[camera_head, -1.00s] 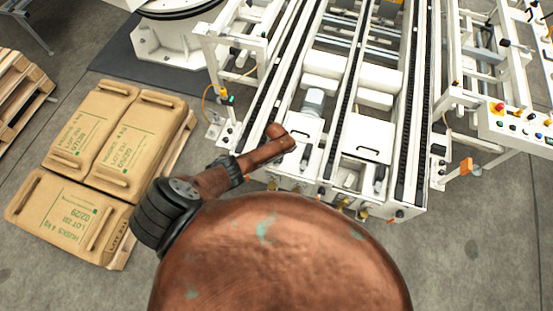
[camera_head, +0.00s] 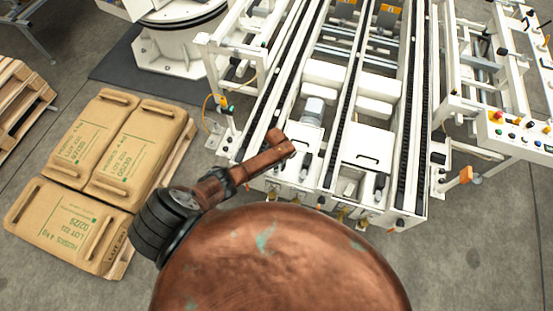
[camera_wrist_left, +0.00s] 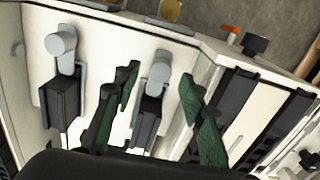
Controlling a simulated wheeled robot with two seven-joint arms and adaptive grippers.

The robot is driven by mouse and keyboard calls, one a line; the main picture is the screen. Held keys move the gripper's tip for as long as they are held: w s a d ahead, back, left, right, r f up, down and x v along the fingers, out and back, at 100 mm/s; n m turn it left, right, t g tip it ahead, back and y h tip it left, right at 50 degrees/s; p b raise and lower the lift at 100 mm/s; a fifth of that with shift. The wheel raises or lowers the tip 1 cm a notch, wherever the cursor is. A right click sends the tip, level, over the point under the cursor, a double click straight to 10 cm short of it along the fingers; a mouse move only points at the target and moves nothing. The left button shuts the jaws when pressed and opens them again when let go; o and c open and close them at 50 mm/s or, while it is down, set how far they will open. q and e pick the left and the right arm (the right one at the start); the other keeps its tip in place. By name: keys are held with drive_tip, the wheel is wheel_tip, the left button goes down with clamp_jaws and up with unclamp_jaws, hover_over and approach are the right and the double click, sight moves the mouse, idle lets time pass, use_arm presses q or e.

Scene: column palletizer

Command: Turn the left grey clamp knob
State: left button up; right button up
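In the left wrist view two light grey clamp knobs show on the white machine frame. One knob (camera_wrist_left: 61,42) is at picture left above a dark bracket, clear of the fingers. The other knob (camera_wrist_left: 157,72) is nearer the middle, also with a dark bracket below it. My left gripper (camera_wrist_left: 160,76) has its two dark green fingers spread apart, one on each side of the middle knob in the picture. Contact cannot be told. In the head view my copper left arm reaches over the machine's front left, and its gripper is hidden. My right gripper is not in view.
The white conveyor frame (camera_head: 345,118) has black chain rails. A control panel (camera_head: 518,128) stands at the right. Brown sacks (camera_head: 72,222) lie on a pallet at the left. Grey floor is open at lower right.

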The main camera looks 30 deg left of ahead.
use_arm(q)
wheel_tip(320, 180, up, 9)
idle(0.3)
idle(0.5)
drive_tip(key=s+d+r+m+t+h, duration=0.1)
drive_tip(key=s+d, duration=0.1)
drive_tip(key=s, duration=0.5)
drive_tip(key=s+d+r+m+t, duration=0.1)
drive_tip(key=s+d+r, duration=0.1)
drive_tip(key=s, duration=0.4)
drive_tip(key=s+a+r+m+t+y, duration=0.1)
drive_tip(key=s+a+r, duration=0.3)
drive_tip(key=s+r, duration=0.25)
drive_tip(key=s+a+r+t+y, duration=0.1)
drive_tip(key=s+a+r, duration=0.2)
drive_tip(key=s+r, duration=0.4)
drive_tip(key=s+d+f+g, duration=0.1)
drive_tip(key=s+f, duration=0.1)
drive_tip(key=f, duration=1.4)
drive_tip(key=s+f+g, duration=0.1)
drive_tip(key=s+f, duration=0.1)
drive_tip(key=f, duration=1.5)
drive_tip(key=s+f+m+g, duration=0.1)
drive_tip(key=s+f, duration=1.4)
drive_tip(key=s, duration=0.3)
drive_tip(key=shift+s+f+h, duration=0.2)
drive_tip(key=shift+f+h, duration=0.05)
drive_tip(key=shift+h, duration=0.15)
